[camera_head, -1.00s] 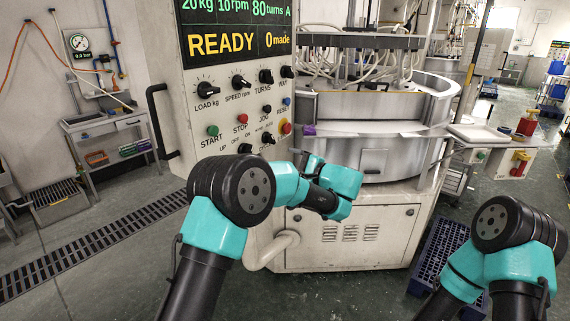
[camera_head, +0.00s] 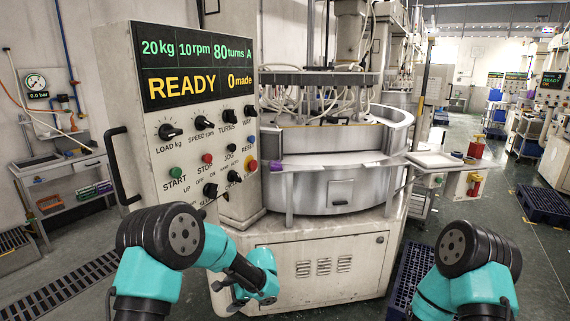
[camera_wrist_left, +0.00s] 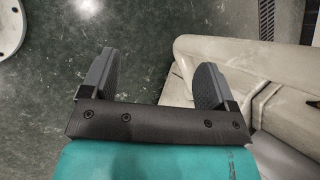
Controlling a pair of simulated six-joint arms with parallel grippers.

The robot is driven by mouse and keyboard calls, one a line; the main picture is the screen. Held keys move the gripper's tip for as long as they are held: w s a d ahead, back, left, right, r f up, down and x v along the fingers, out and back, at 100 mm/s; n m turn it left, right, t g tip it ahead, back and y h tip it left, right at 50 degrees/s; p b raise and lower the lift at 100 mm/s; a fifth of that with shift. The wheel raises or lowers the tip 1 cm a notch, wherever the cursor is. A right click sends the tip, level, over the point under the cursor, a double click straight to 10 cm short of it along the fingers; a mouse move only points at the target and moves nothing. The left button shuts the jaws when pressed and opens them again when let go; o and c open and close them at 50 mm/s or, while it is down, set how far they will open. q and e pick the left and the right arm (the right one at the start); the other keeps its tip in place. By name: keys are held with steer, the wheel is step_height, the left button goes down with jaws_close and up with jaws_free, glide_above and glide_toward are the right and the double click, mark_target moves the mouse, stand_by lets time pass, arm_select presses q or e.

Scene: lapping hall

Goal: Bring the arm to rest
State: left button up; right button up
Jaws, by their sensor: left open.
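My left arm (camera_head: 160,245), teal and black, comes in at the lower left of the head view. Its wrist hangs low in front of the white machine's (camera_head: 330,262) lower cabinet. My left gripper (camera_head: 226,294) points down and away to the left there, small and partly hidden by the wrist. In the left wrist view the left gripper (camera_wrist_left: 156,60) is open, its two grey fingers wide apart with nothing between them. Dark floor and a pale machine part lie beyond. My right arm (camera_head: 470,260) shows at the lower right; its gripper is out of view.
The control panel (camera_head: 207,120) reads READY, 0 made. A black handle (camera_head: 117,165) sticks out at its left side. A blue pallet (camera_head: 404,282) lies between the machine and my right arm. A side bench (camera_head: 62,172) stands at the left, beyond open floor.

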arm_select(q)
steer(key=s+f+n+g+h, duration=0.45)
steer(key=s+f+h, duration=0.35)
steer(key=s+f, duration=0.75)
steer(key=s+a+n+t+h, duration=0.1)
steer(key=s+a+n+t, duration=0.1)
steer(key=s+n, duration=0.3)
steer(key=s+a+f+n+t+h, duration=0.1)
steer(key=s+a+n+t+h, duration=0.1)
steer(key=s+n, duration=0.3)
steer(key=s+a, duration=0.1)
steer(key=s, duration=0.3)
steer(key=shift+s+f, duration=0.25)
